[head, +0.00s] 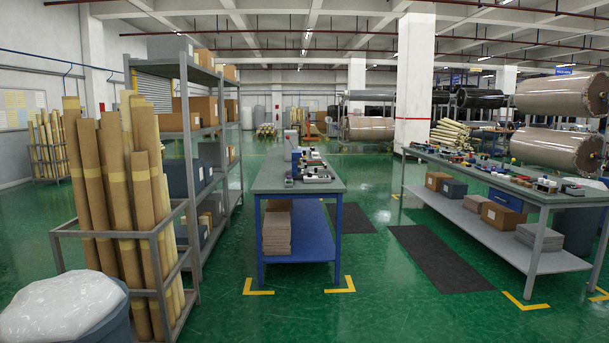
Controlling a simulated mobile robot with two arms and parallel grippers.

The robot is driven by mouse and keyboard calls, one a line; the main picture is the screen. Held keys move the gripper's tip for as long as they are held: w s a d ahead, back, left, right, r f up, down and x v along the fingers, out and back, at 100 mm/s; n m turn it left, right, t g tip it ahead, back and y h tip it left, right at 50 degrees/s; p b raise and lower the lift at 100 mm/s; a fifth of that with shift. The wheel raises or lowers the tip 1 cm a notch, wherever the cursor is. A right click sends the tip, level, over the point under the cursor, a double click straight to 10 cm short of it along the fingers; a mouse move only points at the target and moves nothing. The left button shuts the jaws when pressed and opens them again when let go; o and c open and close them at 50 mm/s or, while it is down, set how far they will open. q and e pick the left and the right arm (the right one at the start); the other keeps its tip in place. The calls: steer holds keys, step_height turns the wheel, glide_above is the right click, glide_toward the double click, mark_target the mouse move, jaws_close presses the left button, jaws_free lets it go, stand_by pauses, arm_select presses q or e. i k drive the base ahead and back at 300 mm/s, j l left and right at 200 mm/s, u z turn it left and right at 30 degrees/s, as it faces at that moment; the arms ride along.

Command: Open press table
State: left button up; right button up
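No thing in view is clearly marked as a press table. A blue-legged table (265,188) with a grey top stands in the middle, some way ahead. A small upright device (294,156) and several small tools (316,171) sit on its top. Stacked brown sheets (277,232) lie on its blue lower shelf (312,240). A long grey workbench (545,197) at the right carries many small tools and parts. Neither of my grippers is in view.
A metal rack of wrapped rolls (123,190) and a bin with a white plastic bag (62,305) stand at the front left. Shelving (188,150) with boxes stands behind. A dark mat (440,257) lies on the open green floor between table and workbench. A white pillar (415,80) stands behind.

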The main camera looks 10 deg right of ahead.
mark_target(306, 170)
steer(key=i+l+z, duration=0.25)
steer(key=i, duration=0.35)
steer(key=i+z, duration=0.2)
steer(key=i, duration=0.35)
steer(key=i+z, duration=0.1)
steer(key=i, duration=2.2)
